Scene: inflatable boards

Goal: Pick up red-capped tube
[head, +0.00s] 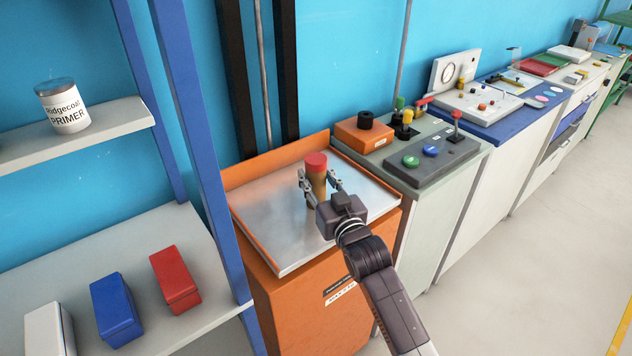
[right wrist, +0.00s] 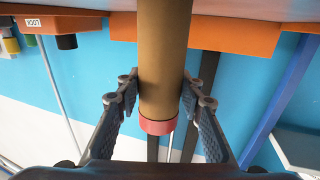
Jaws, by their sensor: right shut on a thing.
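The red-capped tube (head: 316,163) is upright over the metal tray top (head: 290,235) of an orange cabinet. It has a brown body and a red cap on its upper end. My right gripper (head: 320,184) has one finger on each side of the body, below the cap, and is shut on it. In the right wrist view, which looks upside down, the tube (right wrist: 162,70) runs between the two fingers with the cap low in the picture. Its lower end is out of that view, and I cannot tell whether it touches the tray. My left gripper is not in view.
An orange rim (head: 272,160) edges the tray's back. To the right, a bench holds a dark control panel (head: 432,160) and an orange box (head: 364,135). Left are a blue post (head: 200,120), a primer can (head: 62,106) and several bins, including a red one (head: 175,278).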

